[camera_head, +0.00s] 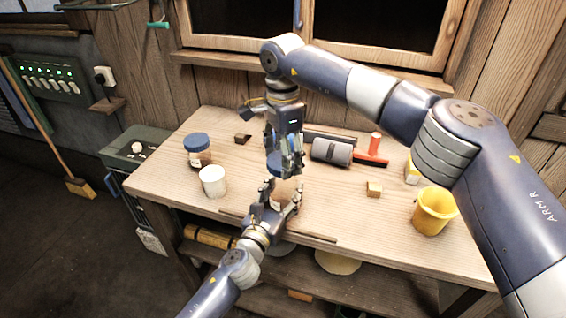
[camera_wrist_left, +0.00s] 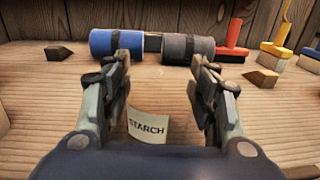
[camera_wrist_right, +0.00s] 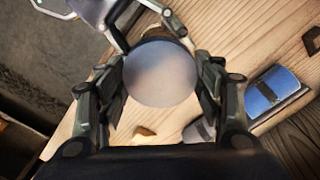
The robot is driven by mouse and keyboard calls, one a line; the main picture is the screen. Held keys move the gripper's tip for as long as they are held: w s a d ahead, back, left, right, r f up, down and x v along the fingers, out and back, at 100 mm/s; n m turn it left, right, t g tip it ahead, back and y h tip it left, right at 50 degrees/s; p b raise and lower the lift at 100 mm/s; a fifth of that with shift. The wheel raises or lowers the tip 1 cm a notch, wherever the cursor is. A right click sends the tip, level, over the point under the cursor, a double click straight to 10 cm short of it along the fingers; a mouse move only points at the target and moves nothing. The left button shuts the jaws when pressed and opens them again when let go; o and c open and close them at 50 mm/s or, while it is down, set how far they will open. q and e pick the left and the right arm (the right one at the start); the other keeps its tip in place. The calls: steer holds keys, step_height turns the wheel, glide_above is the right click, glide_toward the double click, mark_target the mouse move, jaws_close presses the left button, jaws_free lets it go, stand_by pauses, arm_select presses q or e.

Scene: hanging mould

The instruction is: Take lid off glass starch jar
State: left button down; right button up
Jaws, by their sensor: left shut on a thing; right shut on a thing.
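The glass starch jar (camera_head: 279,192) stands upright near the front edge of the workbench, partly hidden by my grippers. Its label reading STARCH (camera_wrist_left: 148,128) shows between the fingers in the left wrist view; the clear glass hardly shows there. My left gripper (camera_head: 284,200) is shut on the jar's body from the front. My right gripper (camera_head: 286,168) comes down from above and is shut on the blue lid. The lid's round top (camera_wrist_right: 160,73) lies between its fingers in the right wrist view, pale with glare. Whether the lid sits on the rim or is apart cannot be told.
On the workbench (camera_head: 320,215), a blue-lidded jar (camera_head: 198,155) and a white cup (camera_head: 213,181) stand left. A wooden block (camera_head: 374,188) and yellow bucket (camera_head: 434,211) are right.

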arm_select(q)
steer(key=c, duration=0.6)
jaws_free()
steer(key=shift+o, duration=0.2)
